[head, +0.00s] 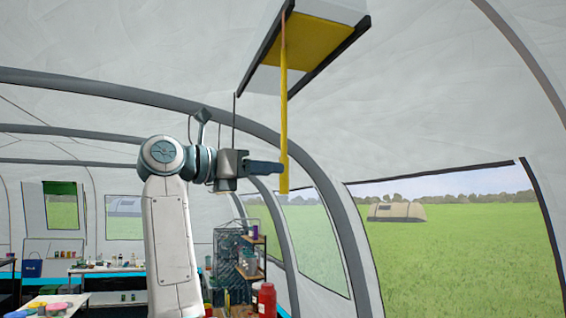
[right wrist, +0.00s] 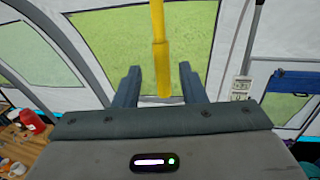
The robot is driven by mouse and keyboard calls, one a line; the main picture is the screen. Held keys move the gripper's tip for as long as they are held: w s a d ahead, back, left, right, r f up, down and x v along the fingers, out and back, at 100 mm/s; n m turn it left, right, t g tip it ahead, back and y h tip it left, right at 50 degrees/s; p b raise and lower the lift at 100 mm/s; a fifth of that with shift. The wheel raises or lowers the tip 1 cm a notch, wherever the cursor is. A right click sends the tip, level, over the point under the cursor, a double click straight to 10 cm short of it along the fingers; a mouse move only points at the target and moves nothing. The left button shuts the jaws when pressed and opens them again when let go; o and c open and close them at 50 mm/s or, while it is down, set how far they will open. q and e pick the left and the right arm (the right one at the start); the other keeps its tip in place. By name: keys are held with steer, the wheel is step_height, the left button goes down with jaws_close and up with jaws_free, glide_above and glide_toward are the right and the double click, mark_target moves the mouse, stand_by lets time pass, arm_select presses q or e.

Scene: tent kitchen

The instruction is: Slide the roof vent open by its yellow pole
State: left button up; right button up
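The roof vent has a yellow panel (head: 308,42) between dark rails, high in the tent roof in the head view. Its yellow pole (head: 284,110) hangs straight down from it. My right gripper (head: 276,168) is level, with its fingers at the lower part of the pole. In the right wrist view the pole (right wrist: 158,45) hangs between the two fingers of the open gripper (right wrist: 159,85), with a visible gap on each side. The pole's lower end shows between the fingers. My left gripper is in neither view.
A grey tent rib (head: 352,250) arches behind my arm. A shelf unit (head: 240,260) with jars and a red container (head: 265,300) stand below the gripper. A table (head: 105,270) with small items is farther left. The air right of the pole is clear.

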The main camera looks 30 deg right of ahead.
steer(key=d, duration=0.1)
steer(key=d+p, duration=0.1)
steer(key=d, duration=0.2)
steer(key=shift+s+r, duration=0.15)
steer(key=shift+s, duration=0.1)
steer(key=shift+d+p, duration=0.35)
steer(key=shift+w, duration=0.1)
steer(key=shift+c, duration=0.3)
jaws_close()
